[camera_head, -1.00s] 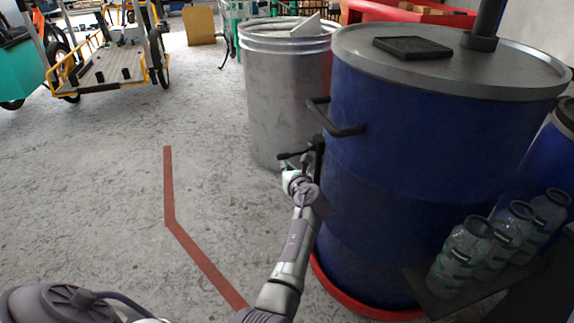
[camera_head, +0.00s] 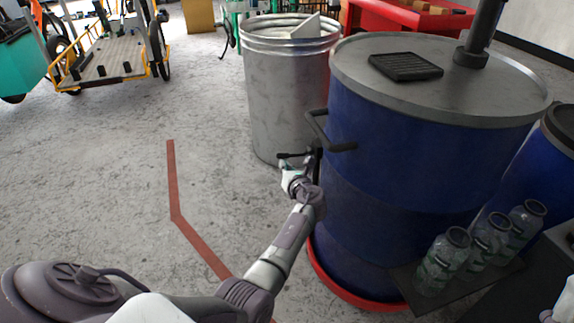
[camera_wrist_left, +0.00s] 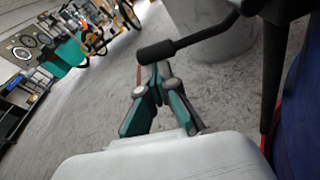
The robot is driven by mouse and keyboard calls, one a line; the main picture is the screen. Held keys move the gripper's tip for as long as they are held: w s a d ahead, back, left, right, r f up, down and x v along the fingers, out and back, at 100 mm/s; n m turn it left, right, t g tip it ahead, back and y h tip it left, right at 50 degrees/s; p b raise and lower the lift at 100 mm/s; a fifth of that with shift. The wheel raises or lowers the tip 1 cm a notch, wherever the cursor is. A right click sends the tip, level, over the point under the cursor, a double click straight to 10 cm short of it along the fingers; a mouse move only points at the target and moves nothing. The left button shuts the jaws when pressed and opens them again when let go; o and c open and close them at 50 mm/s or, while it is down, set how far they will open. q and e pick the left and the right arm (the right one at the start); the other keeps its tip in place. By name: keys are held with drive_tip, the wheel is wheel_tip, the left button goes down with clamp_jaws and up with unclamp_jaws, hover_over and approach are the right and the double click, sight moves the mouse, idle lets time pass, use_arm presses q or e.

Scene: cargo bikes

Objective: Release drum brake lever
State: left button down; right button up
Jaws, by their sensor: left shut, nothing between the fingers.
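The blue drum (camera_head: 420,160) with a grey lid stands right of centre in the head view. A black lever (camera_head: 292,155) sticks out to the left from a dark bracket on its side; its thick grip (camera_wrist_left: 168,49) shows large in the left wrist view. My left gripper (camera_head: 284,165) is just under the lever's outer end. In the wrist view its teal fingers (camera_wrist_left: 155,72) are shut and empty, with the tips right at the grip's underside; I cannot tell if they touch. My right gripper is not in view.
A bent black handle (camera_head: 327,130) sits above the lever. A metal bin (camera_head: 285,100) stands behind. Bottles (camera_head: 440,265) stand on a dark shelf at the drum's right front. A red ring (camera_head: 345,291) surrounds the drum's foot. The floor to the left is open, with a red line (camera_head: 172,180).

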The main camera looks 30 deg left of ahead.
sight(285, 156)
use_arm(q)
wheel_tip(285, 156, up, 3)
drive_tip(key=m+p, duration=0.1)
drive_tip(key=p, duration=0.3)
drive_tip(key=shift+a+f+m+y, duration=0.1)
drive_tip(key=shift+f+m+y, duration=0.1)
drive_tip(key=shift+m+y, duration=0.15)
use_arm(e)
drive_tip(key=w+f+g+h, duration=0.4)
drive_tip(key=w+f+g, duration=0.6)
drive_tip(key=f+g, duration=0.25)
use_arm(q)
drive_tip(key=shift+r+m+p, duration=0.25)
drive_tip(key=shift+r+p, duration=0.3)
drive_tip(key=shift+p, duration=0.5)
drive_tip(key=shift+w+d+r+p, duration=0.25)
drive_tip(key=shift+r+p, duration=0.3)
drive_tip(key=shift+p, duration=0.55)
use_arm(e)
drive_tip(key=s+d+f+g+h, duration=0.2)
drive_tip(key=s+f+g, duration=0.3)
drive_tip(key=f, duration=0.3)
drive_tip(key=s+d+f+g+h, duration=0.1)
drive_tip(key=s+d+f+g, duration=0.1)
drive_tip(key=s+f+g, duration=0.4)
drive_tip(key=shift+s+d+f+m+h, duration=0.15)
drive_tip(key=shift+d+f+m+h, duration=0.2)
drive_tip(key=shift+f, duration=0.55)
